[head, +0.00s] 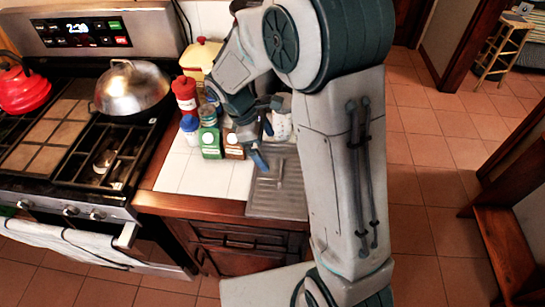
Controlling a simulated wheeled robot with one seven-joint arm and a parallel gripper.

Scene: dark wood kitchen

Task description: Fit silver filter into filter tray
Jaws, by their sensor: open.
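My gripper (263,143) is open at the end of my bent arm, above the back left edge of a grey ribbed metal drainboard (289,190). A white patterned item (281,126) is beside the gripper, partly hidden by my arm. I cannot pick out the silver filter or the filter tray for sure. My arm covers much of the counter to the right of the gripper, and I see nothing clearly between the fingers.
A green carton (210,143), a brown carton (233,147), a blue-and-white container (190,129) and a red container (185,94) stand left of the gripper. The front white counter tiles (188,178) are clear. The stove at left holds a domed silver pan (131,86) and red kettle (24,89).

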